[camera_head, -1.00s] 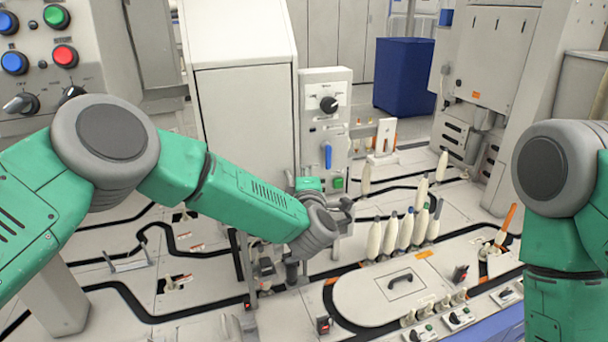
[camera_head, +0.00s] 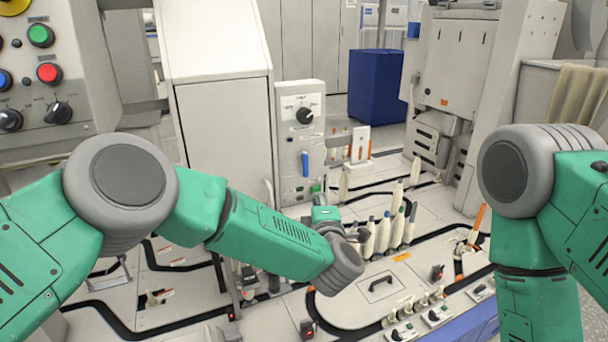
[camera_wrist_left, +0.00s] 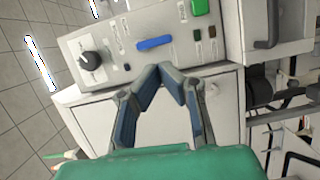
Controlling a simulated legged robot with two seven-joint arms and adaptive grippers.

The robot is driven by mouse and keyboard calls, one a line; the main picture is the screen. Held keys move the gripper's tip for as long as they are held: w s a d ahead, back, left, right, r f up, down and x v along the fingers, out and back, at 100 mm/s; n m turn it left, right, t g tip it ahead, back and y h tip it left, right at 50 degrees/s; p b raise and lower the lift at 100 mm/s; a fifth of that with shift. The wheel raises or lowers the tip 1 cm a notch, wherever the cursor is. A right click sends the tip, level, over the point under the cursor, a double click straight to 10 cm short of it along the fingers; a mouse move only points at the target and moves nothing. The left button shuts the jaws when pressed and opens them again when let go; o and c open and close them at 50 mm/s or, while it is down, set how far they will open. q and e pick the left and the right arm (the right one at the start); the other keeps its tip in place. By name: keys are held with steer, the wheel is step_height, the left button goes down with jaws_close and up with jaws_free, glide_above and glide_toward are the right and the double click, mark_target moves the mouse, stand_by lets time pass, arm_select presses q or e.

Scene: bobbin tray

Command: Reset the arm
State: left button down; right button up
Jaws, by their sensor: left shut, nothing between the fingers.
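My left arm comes in from the left in the head view, and its gripper (camera_head: 357,236) is partly hidden behind its own wrist.
A white oval lid (camera_head: 352,303) with a black handle lies below the bobbins. A tall grey machine housing (camera_head: 225,120) and the control panel (camera_head: 301,150) stand behind my left forearm. A button panel (camera_head: 45,90) is at the far left. A blue bin (camera_head: 377,85) stands behind.

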arm_select(q)
steer(key=s+a+f+m+g+h, duration=0.1)
steer(key=s+a+f+m+g, duration=0.2)
steer(key=s+a+f+m, duration=0.35)
steer(key=s+a+f+m+g+h, duration=0.2)
steer(key=s+a+f+m+g, duration=0.1)
steer(key=s+f, duration=0.55)
steer(key=s+a+f+m+g+h, duration=0.1)
steer(key=s+a+f+m+g, duration=0.2)
steer(key=s+a+f+m, duration=0.45)
steer(key=s+a+f+m+g+y, duration=0.1)
steer(key=s+a+g, duration=0.3)
steer(key=s+a, duration=0.4)
steer(key=s+a+f+g+y, duration=0.2)
steer(key=s+a+g, duration=0.2)
steer(key=s+a, duration=0.5)
steer(key=s, duration=0.7)
steer(key=shift+s+f+m, duration=0.2)
steer(key=shift+s+m, duration=0.05)
steer(key=shift+m, duration=0.15)
steer(key=shift+w+a, duration=0.1)
